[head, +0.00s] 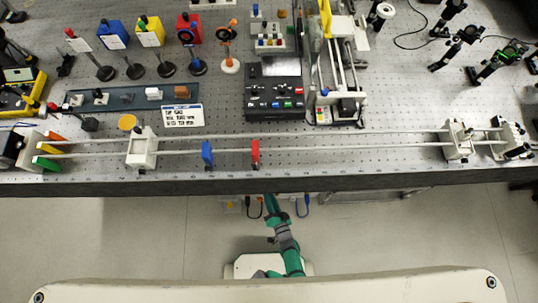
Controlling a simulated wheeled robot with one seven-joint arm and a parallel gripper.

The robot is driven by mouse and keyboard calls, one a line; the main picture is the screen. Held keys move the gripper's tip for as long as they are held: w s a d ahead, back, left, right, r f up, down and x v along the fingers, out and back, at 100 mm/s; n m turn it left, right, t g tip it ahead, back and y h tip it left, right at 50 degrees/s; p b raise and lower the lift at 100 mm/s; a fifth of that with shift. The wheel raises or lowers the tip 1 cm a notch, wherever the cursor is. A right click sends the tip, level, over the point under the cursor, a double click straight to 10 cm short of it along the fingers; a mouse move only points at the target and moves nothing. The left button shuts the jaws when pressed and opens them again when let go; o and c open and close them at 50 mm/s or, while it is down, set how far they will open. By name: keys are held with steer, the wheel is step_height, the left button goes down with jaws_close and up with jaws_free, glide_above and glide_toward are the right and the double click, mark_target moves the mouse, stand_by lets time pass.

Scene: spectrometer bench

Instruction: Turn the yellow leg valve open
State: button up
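I cannot make out a yellow leg valve in the head view. The bench top and its dark front edge (400,181) cover most of what is below. My green and grey arm reaches up from my base toward this edge, and its far end passes out of sight beneath it. My gripper is hidden there, so its fingers and anything near them do not show.
On the bench a rail carries a blue plate (207,153) and a red plate (255,153). The floor (420,235) at right is clear.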

stand_by(0.5)
steer(key=o, duration=1.1)
steer(key=shift+c, duration=0.2)
steer(key=v, duration=1)
steer(key=shift+s+d, duration=0.2)
steer(key=shift+s, duration=0.2)
